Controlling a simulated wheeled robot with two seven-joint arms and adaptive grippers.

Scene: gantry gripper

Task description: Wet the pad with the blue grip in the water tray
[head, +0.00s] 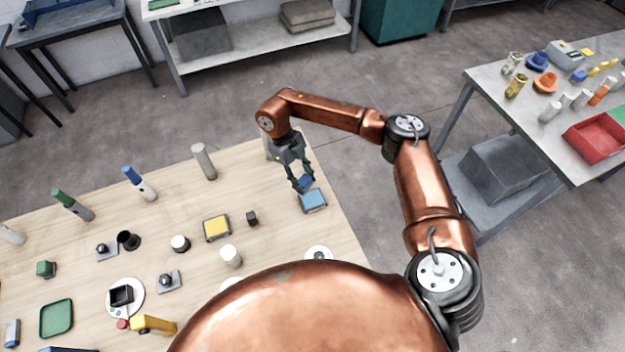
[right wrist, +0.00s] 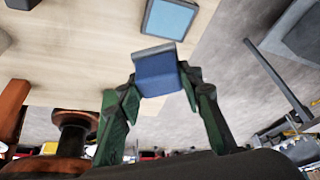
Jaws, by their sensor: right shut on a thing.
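My right gripper (head: 303,187) is shut on the blue grip (head: 306,181) of a pad near the far right corner of the table. In the right wrist view the blue grip (right wrist: 157,76) sits between the two green-lined fingers, with a grey strip, seemingly the pad (right wrist: 152,51), along its edge. A small tray with a light blue surface and dark rim, apparently the water tray (head: 314,201), lies just in front of the gripper. In the right wrist view the tray (right wrist: 170,18) is apart from the pad. The pad's height over the table is hard to tell. My left gripper is not in view.
A yellow tray (head: 216,228) and a small dark block (head: 252,218) lie left of the blue tray. A grey cylinder (head: 204,161) and a white one (head: 230,256) stand nearby. The wooden table (head: 275,190) is bare between them; its right edge is close.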

